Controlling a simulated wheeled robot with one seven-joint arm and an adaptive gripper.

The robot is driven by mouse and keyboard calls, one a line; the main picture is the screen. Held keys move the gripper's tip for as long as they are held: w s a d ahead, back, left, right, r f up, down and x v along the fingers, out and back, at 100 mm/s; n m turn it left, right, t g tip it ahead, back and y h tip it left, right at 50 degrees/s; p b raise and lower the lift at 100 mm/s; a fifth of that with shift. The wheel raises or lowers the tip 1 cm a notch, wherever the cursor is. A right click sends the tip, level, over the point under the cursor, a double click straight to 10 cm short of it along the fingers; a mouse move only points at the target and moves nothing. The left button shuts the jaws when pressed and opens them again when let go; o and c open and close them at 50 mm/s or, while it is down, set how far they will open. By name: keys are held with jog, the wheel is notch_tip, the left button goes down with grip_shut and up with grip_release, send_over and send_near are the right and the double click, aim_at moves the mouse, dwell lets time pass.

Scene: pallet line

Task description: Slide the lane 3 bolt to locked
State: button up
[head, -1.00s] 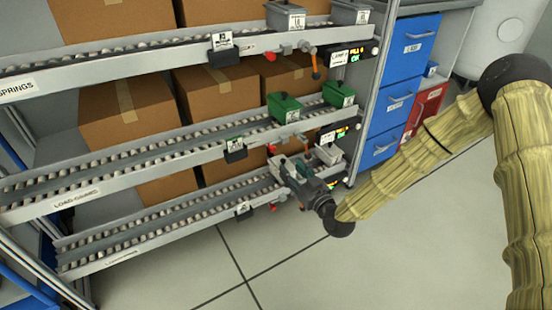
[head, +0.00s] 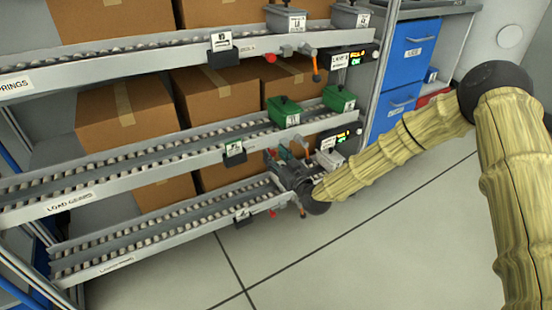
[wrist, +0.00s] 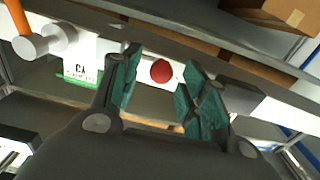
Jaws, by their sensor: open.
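My gripper (head: 282,160) is open at the right end of the rack, just below the middle rail. In the wrist view its two teal-padded fingers (wrist: 160,90) stand apart, with a red round knob (wrist: 161,71) seen between them and nothing held. An orange handle (wrist: 18,15) on a grey rod shows at the wrist view's upper left. In the head view the bottom rail has a red knob (head: 272,213) and an orange handle (head: 302,212); the top rail has a red knob (head: 270,58) and an orange handle (head: 316,68). My gripper partly hides the middle rail's fittings. The lane numbers are too small to read surely.
Green bins (head: 284,111) stand on the middle rail and a pale bin (head: 329,157) on the bottom one, close beside my gripper. Cardboard boxes (head: 215,95) sit behind the rails. Blue drawers (head: 410,50) stand right of the rack. The floor (head: 400,260) in front is clear.

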grip_shut()
jog(key=shift+w+d, duration=0.75)
jog(key=shift+d, duration=0.25)
jog(key=shift+w+d, duration=0.75)
jog(key=shift+d, duration=0.25)
grip_release()
jog(key=shift+d, duration=0.15)
jog(key=shift+s, duration=0.1)
jog(key=v, duration=1.1)
jog(key=shift+s+d, duration=0.2)
jog(key=shift+s, duration=0.1)
